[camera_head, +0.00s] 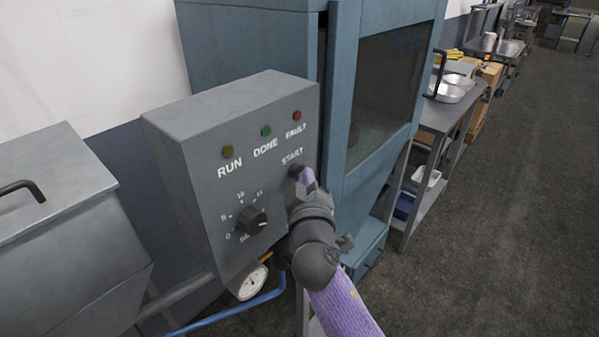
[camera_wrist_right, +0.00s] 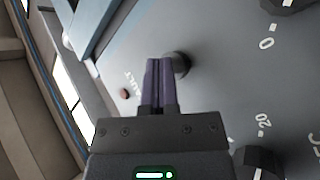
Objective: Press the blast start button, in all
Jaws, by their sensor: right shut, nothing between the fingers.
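The grey control box (camera_head: 180,150) carries a dark round start button (camera_head: 294,170) under the word START. My right gripper (camera_head: 304,176) is shut and empty, its purple fingertips right at the button. In the right wrist view the closed fingers (camera_wrist_right: 158,66) overlap the left side of the dark button (camera_wrist_right: 182,64). I cannot tell whether the tips touch it or press it in. My left gripper is not in view.
The box also has a timer knob (camera_head: 252,220) and RUN (camera_head: 227,151), DONE (camera_head: 266,131) and FAULT (camera_head: 297,115) lamps. A blue cabinet (camera_head: 345,90) with a window stands right beside it. A side table (camera_head: 440,115) holds metal pans (camera_head: 449,92). A grey lidded bin (camera_head: 60,210) is at left.

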